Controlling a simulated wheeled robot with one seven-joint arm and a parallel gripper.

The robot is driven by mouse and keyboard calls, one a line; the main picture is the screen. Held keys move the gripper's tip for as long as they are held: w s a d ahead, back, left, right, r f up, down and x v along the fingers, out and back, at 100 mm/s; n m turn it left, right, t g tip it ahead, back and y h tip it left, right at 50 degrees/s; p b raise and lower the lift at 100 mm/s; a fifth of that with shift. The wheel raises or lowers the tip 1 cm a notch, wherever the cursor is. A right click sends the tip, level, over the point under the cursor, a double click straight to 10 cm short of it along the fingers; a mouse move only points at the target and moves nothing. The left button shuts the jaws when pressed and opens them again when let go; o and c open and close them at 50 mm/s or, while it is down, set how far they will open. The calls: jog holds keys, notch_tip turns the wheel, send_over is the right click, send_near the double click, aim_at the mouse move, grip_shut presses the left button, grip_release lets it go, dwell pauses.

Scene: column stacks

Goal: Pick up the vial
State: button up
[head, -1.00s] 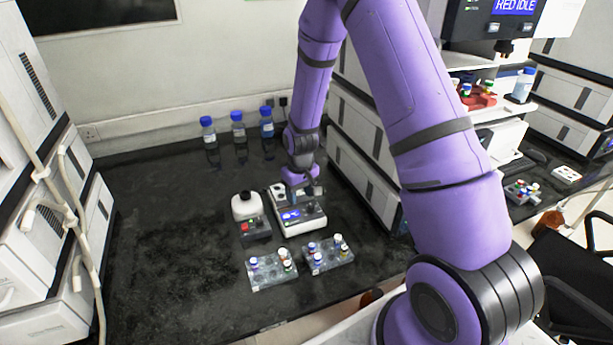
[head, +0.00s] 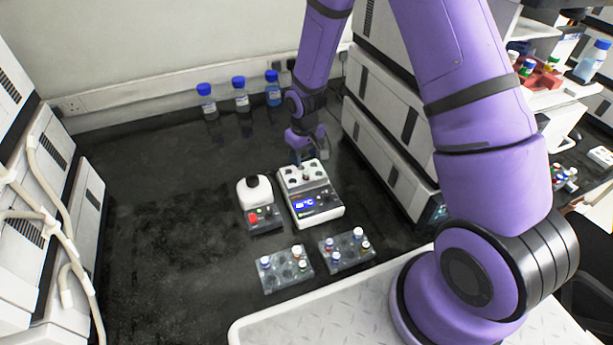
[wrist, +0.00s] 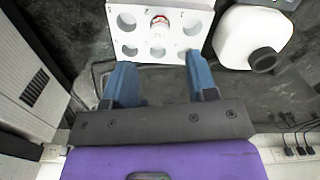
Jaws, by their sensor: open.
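A vial (wrist: 159,23) with a red-and-white top stands in a well of the white heater block (wrist: 172,40) in the wrist view. The other wells around it look empty. In the head view the block (head: 322,207) sits on the black bench with a lit blue display. My gripper (wrist: 162,78) is open with nothing between its blue fingers. In the wrist view the vial lies beyond the fingertips, roughly in line with the gap between them. In the head view my gripper (head: 310,153) is at the block's far end; its fingertips are hard to make out.
A white device with a black cap (head: 254,191) stands left of the block. Two clear racks (head: 286,272) (head: 346,254) with several capped vials lie in front. Blue-capped bottles (head: 241,97) stand along the wall. Stacked grey instruments (head: 392,150) rise close on the right. Bench at left is clear.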

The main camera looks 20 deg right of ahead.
aim_at(306, 172)
jog(key=shift+s+f, duration=0.15)
jog(key=shift+f, duration=1.25)
jog(key=shift+s+f, duration=0.1)
jog(key=shift+f, duration=1.25)
jog(key=shift+c, duration=0.4)
grip_shut()
